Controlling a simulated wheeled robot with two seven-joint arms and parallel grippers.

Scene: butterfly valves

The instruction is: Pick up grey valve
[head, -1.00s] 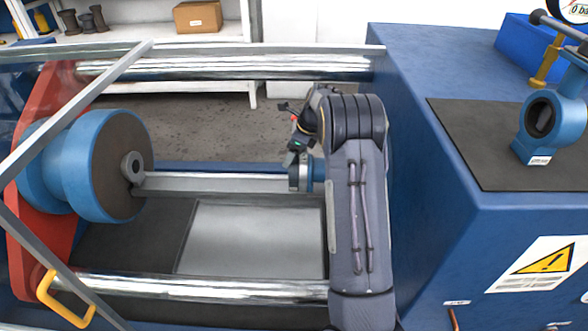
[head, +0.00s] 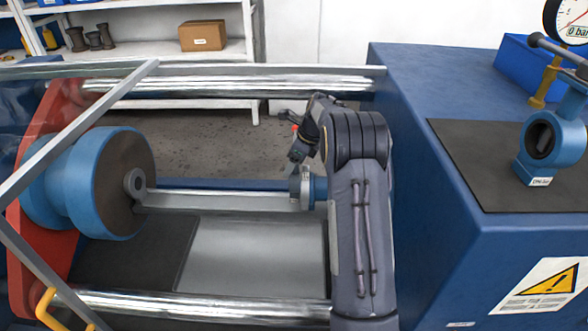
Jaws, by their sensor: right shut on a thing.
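A small grey ring-shaped part (head: 303,187), which looks like the grey valve, stands at the right end of the grey bar in the head view. It is upright, with a blue flange right behind it on the right. My right gripper (head: 297,155) is at its top, mostly hidden by my dark wrist, and is shut on it. The fingertips and their exact contact are too small to see clearly. My left gripper is not in view.
A blue butterfly valve (head: 553,137) stands on a black mat (head: 470,150) on the blue machine housing (head: 440,255) at right. A large blue flange (head: 105,180) is at left. Shiny rails (head: 230,86) run behind and in front. A grey plate (head: 255,265) lies below the bar.

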